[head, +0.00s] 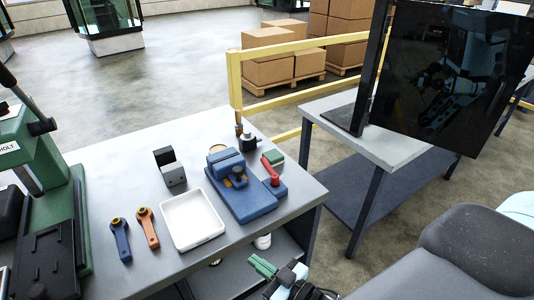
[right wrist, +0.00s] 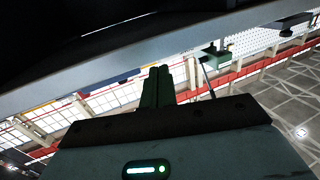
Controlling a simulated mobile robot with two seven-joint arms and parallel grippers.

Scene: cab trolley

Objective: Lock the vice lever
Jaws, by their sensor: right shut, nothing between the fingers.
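The blue vice (head: 240,197) sits on the grey workbench near its right end. Its red lever (head: 270,171) stands on the vice's right side, slanting up and left from a red knob-like base. My right gripper (head: 262,267), with green fingers, is low in the head view, in front of the bench's near edge and well apart from the vice. Its fingers are shut and empty. They also show together in the right wrist view (right wrist: 157,88), near a dark edge overhead. The vice and lever are not seen in that view. My left gripper is not in view.
A white tray (head: 193,219), blue wrench (head: 121,240), orange wrench (head: 148,228) and grey block (head: 171,168) lie left of the vice. A green machine (head: 75,215) stands at far left. A second table (head: 380,140) with a dark screen (head: 450,75) is at right.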

